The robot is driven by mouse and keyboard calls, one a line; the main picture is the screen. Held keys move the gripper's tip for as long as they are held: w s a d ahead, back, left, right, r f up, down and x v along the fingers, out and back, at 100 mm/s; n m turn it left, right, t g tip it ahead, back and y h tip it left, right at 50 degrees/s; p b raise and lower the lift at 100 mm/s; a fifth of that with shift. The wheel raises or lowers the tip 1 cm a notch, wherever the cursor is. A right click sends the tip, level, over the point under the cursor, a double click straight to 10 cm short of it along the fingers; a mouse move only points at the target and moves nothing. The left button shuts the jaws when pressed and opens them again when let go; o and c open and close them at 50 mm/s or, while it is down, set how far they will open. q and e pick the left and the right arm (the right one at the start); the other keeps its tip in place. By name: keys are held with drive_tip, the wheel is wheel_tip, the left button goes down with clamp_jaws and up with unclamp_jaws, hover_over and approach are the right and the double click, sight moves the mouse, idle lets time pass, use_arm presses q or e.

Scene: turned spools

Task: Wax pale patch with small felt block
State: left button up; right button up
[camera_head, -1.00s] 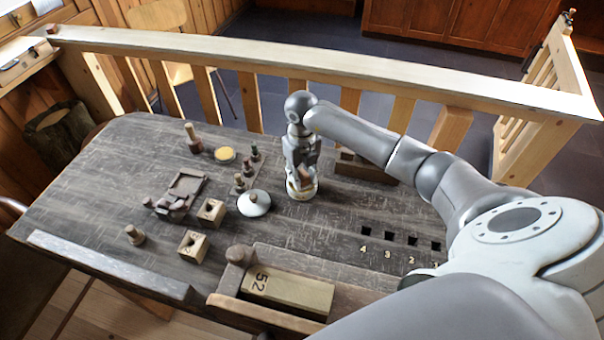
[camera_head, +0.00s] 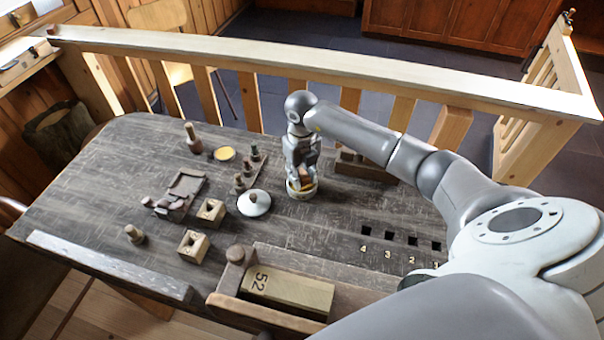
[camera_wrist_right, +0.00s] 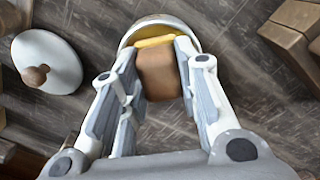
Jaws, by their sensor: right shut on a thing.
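My right gripper (camera_head: 303,176) points down over a round pale tin (camera_head: 302,193) near the back middle of the table. In the right wrist view the gripper (camera_wrist_right: 159,72) is shut on a small brown block (camera_wrist_right: 159,77). A yellow band (camera_wrist_right: 154,42) shows at the block's far edge, inside the tin's rim (camera_wrist_right: 150,20). I cannot tell whether it is felt or wax, or whether the block touches the tin's contents. I cannot make out the pale patch for certain. My left gripper is not in view.
A white lid (camera_head: 254,203) with a wooden knob lies left of the tin. A yellow-topped round dish (camera_head: 225,154) and small wooden blocks (camera_head: 194,246) lie farther left. A tray (camera_head: 222,301) holding a block marked 52 (camera_head: 289,291) stands in front. A wooden railing (camera_head: 330,67) runs behind.

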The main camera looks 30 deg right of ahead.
sight(302, 174)
drive_tip(key=shift+s, duration=0.1)
drive_tip(key=shift+r+p, duration=2)
drive_tip(key=shift+r, duration=0.85)
drive_tip(key=shift+r+p, duration=0.4)
drive_tip(key=shift+r, duration=0.3)
